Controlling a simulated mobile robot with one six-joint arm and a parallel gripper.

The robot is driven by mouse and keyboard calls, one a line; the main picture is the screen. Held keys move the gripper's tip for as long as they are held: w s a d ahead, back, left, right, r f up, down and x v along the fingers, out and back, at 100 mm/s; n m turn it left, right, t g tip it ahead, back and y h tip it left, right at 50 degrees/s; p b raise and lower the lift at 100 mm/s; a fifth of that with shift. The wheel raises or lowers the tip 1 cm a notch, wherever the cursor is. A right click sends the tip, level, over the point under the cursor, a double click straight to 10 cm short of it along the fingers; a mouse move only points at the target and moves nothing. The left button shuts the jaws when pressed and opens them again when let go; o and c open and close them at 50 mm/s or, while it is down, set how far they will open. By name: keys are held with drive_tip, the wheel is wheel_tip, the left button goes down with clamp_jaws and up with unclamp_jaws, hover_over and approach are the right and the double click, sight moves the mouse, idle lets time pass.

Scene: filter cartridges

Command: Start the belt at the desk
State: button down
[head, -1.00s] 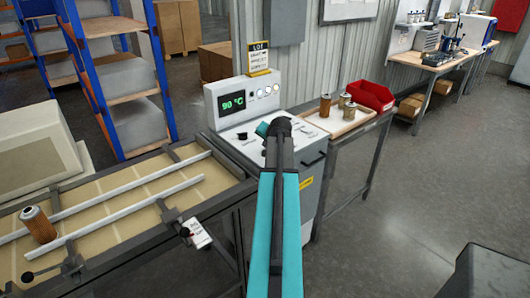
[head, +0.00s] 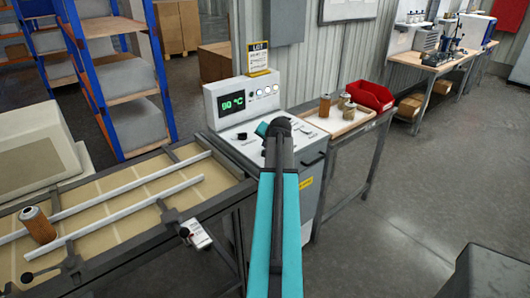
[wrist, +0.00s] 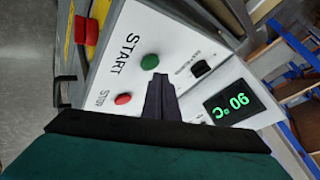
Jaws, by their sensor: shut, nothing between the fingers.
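The control desk (head: 222,89) is a light grey console with a green 90 °C display (head: 232,106), which also shows in the wrist view (wrist: 240,102). In the wrist view a green button (wrist: 150,61) sits beside the word START, and a red button (wrist: 123,99) beside STOP. My gripper (wrist: 160,80) is shut and empty, its tips just below the green button in the picture; I cannot tell whether they touch the panel. In the head view my arm covers part of the desk top and hides the buttons. The belt (head: 125,207) runs to the left of the desk.
A filter cartridge (head: 38,225) stands on the belt by the white guide rails. A black selector knob (wrist: 200,69) sits near the display. A side table (head: 345,124) right of the desk holds several cartridges and a red bin (head: 368,96).

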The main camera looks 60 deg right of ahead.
drive_tip(key=shift+f, duration=0.15)
idle(0.5)
drive_tip(key=shift+f+b, duration=0.3)
